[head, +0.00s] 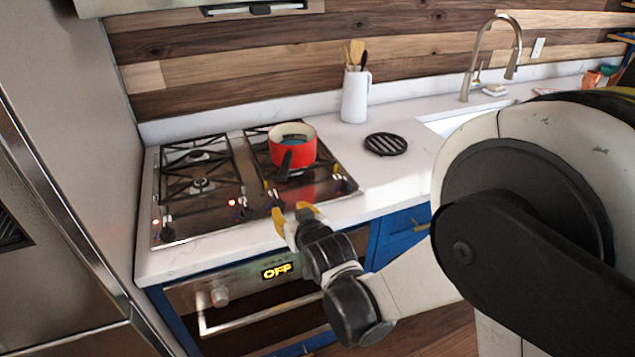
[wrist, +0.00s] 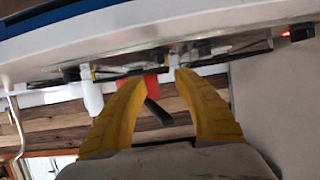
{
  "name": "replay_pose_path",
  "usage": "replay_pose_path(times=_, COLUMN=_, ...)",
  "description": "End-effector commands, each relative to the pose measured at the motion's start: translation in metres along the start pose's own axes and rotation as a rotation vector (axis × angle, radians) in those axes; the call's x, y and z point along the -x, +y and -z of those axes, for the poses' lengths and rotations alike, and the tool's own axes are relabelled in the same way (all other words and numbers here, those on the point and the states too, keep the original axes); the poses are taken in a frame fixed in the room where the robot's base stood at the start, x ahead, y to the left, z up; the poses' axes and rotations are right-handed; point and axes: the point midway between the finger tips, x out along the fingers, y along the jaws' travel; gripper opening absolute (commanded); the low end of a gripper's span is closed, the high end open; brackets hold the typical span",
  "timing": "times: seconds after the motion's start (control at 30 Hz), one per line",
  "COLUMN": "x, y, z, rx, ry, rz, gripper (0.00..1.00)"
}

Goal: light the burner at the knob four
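The gas cooktop (head: 200,218) is set in the white counter, with small dark knobs along its front. One knob (head: 167,233) is at the left end, another (head: 242,211) is nearer the middle, and another (head: 340,184) is at the right. No numbers are readable, so I cannot tell which is knob four. My gripper (head: 292,209), with yellow fingers, is at the cooktop's front edge, between the middle and right knobs. In the wrist view the fingers (wrist: 158,78) are apart with nothing clearly held. I see no flame.
A red pot (head: 292,148) sits on the right back burner, its dark handle pointing forward. A black trivet (head: 385,144) and a white utensil crock (head: 355,96) stand on the counter to the right.

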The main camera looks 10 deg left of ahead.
Motion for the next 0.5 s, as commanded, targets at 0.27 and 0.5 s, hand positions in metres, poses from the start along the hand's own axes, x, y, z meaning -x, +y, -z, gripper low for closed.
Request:
replay_pose_path(times=0.27, x=-0.049, y=0.000, z=-0.003, rx=0.000, ry=0.000, rz=0.000, gripper=0.36)
replay_pose_path(times=0.5, x=-0.090, y=0.001, z=-0.002, rx=0.000, ry=-0.001, rz=-0.001, gripper=0.36)
